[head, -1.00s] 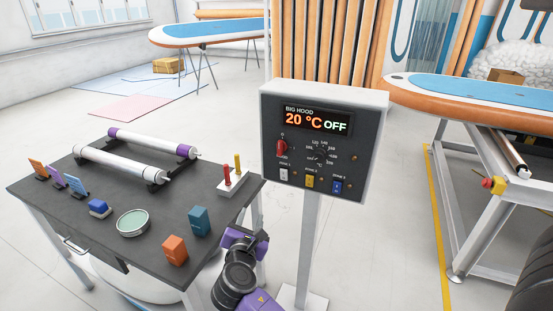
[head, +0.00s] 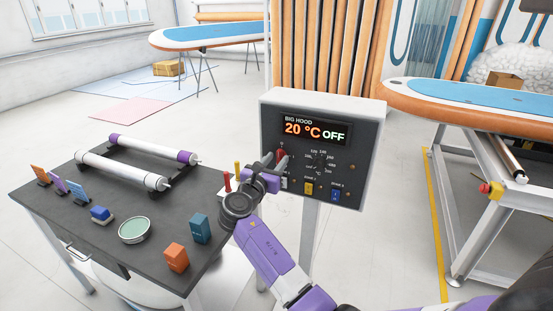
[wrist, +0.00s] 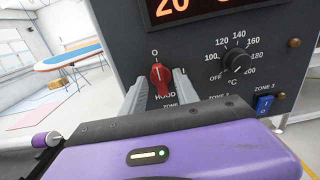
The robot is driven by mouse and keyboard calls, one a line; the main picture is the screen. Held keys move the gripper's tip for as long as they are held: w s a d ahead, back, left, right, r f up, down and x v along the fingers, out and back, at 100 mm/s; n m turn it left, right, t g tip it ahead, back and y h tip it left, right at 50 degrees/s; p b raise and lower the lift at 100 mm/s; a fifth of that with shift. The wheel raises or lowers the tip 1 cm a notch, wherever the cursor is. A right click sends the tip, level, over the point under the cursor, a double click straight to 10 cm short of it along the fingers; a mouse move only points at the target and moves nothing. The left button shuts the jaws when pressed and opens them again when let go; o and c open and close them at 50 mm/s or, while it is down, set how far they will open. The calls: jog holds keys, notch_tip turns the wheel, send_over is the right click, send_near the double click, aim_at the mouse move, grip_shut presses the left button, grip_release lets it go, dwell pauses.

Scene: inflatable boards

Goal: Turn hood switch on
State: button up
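The hood control box (head: 365,150) stands on a post, and its display (head: 314,131) reads BIG HOOD, 20 °C, OFF. The red hood switch (wrist: 160,78) is at the left of its panel, upright between the O and I marks, with its top towards O. In the wrist view my gripper (wrist: 163,88) has one finger on each side of the red switch. The fingers are apart, and I see no clear grip on it. In the head view my gripper (head: 273,160) is in front of the switch (head: 282,155) and partly hides it.
A temperature dial (wrist: 237,61) is right of the switch, with a blue zone switch (wrist: 265,104) below it. A dark table (head: 95,225) with rollers and small boxes stands to the left. An inflatable board (head: 490,102) is at the right.

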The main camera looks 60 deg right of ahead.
jog(key=shift+d, duration=0.35)
grip_shut()
